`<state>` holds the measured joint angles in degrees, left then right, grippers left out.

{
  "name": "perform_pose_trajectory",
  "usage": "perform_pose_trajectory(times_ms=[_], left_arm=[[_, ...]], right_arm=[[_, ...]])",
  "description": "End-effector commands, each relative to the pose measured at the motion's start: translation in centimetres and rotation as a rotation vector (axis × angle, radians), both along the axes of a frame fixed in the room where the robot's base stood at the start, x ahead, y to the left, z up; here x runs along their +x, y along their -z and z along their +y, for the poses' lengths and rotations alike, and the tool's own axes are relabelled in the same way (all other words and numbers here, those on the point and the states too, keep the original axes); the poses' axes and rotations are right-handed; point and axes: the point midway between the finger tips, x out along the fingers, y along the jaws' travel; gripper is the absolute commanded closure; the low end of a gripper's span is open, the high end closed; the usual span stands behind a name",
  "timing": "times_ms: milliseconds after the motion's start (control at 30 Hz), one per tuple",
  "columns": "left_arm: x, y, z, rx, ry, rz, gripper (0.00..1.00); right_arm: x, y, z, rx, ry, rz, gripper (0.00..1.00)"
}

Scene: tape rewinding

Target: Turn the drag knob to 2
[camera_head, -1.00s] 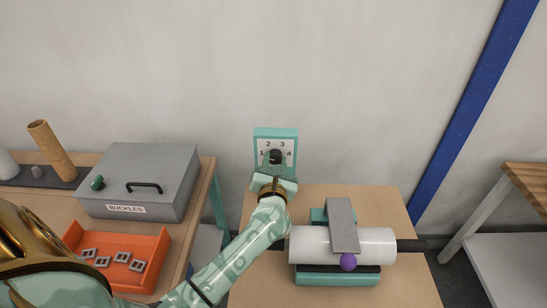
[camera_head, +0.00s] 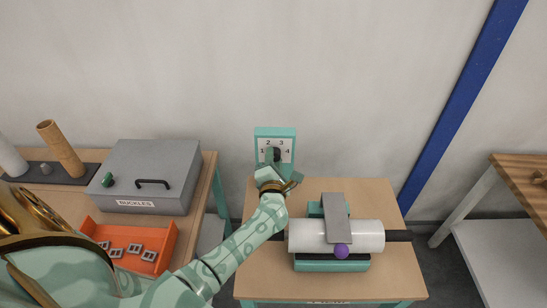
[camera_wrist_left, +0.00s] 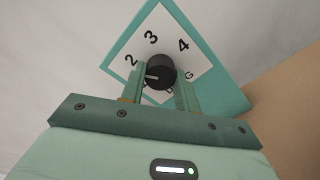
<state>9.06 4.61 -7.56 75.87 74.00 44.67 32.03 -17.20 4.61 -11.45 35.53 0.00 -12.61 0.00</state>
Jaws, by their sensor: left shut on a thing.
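The drag knob (camera_wrist_left: 161,71) is a round black knob on a teal-framed white dial plate (camera_head: 262,146) numbered 1 to 4, standing against the wall. My left gripper (camera_head: 273,158) reaches up to the dial and is shut on the knob. In the left wrist view its two green fingers stand on either side of the knob, and the dial looks tilted. The knob's white mark points left there, a little below the 2. My right gripper is not in view.
Below the dial, a white roll (camera_head: 365,236) with a grey flap (camera_head: 335,212) and purple ball (camera_head: 342,251) sits on a wooden table (camera_head: 385,203). At left are a grey buckles box (camera_head: 175,165), an orange tray (camera_head: 162,248) with several buckles, and a cardboard tube (camera_head: 60,148).

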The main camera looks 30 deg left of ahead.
Motion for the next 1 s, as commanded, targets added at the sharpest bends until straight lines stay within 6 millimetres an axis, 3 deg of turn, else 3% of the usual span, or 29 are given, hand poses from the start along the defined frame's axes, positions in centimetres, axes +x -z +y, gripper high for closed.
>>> perform_pose_trajectory(times_ms=[500, 533, 600, 867, 1000], left_arm=[[-0.1, 0.2, -0.1, 0.015, 0.001, 0.013, 0.92], [-0.1, 0.2, -0.1, 0.015, 0.001, 0.013, 0.66], [-0.1, 0.2, -0.1, 0.015, 0.001, 0.013, 0.47], [0.0, 0.0, 0.0, 0.017, 0.001, 0.011, 0.47], [0.0, -1.0, 0.0, 0.016, 0.000, 0.010, 0.47]], right_arm=[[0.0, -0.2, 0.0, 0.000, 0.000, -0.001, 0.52], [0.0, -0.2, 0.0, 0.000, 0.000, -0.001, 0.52], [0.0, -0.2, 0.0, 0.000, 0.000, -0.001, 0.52], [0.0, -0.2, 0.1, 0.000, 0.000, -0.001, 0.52], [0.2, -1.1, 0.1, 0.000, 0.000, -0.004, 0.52]])
